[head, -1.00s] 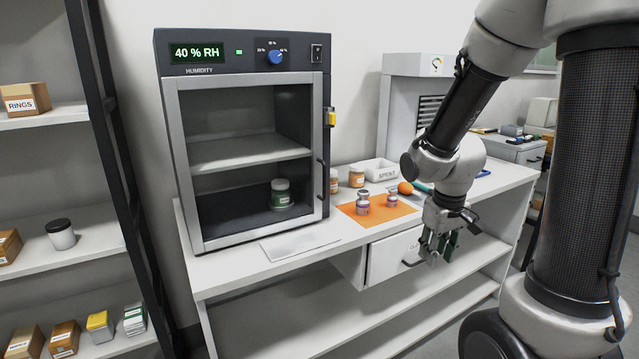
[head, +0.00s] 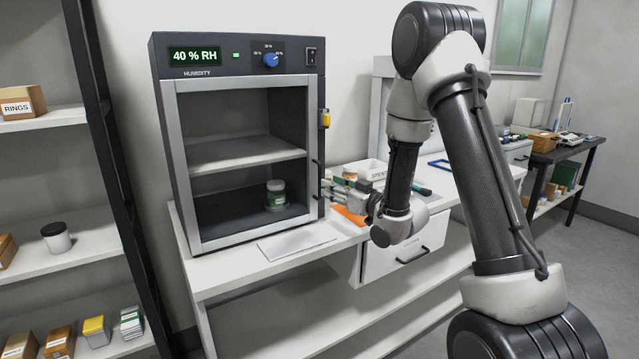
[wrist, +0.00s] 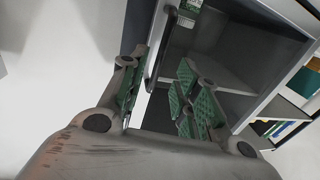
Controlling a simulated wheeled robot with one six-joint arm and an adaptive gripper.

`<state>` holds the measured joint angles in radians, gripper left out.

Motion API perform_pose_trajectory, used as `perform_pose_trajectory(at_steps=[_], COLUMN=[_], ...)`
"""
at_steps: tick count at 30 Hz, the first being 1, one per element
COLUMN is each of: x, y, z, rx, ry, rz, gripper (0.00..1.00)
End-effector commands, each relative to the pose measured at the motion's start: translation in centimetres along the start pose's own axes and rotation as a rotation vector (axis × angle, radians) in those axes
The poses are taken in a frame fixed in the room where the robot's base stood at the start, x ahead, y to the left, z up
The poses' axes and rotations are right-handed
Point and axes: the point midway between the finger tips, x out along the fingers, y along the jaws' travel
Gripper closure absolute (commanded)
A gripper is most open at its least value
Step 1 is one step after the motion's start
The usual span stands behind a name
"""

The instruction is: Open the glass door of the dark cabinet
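The dark cabinet (head: 236,52) stands on the white table. Its silver-framed glass door (head: 172,150) looks shut. The dark bar handle (head: 319,178) is on the door's right side. Inside, a green-and-white jar (head: 275,194) stands on the cabinet floor. My gripper (head: 338,188) is just right of the handle, reaching toward it sideways, partly hidden by its own links. In the wrist view my gripper (wrist: 158,88) is open, with green pads apart. The handle (wrist: 161,48) shows between and ahead of the fingers; I cannot tell whether they touch it.
A yellow latch-like part (head: 325,118) is on the cabinet's right side. A white tray (head: 371,172), small jars and an orange mat (head: 348,215) lie close by my gripper. A white sheet (head: 290,245) lies before the cabinet. A shelf rack (head: 95,120) stands at left.

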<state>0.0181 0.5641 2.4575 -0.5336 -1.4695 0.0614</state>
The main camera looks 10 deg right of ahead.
Motion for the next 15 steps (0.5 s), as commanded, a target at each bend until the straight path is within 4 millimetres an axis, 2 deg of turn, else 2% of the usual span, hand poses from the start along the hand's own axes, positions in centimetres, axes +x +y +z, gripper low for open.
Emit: perform_pose_trajectory(at_steps=[3, 9, 15], x=[2.2, 5.1, 6.3], y=[-0.1, 0.0, 0.1], z=[0.0, 0.0, 0.0], rx=[-0.001, -0.001, 0.0], ry=[0.001, 0.0, -0.001], rz=[-0.002, -0.001, 0.002], gripper=[0.68, 0.68, 0.68])
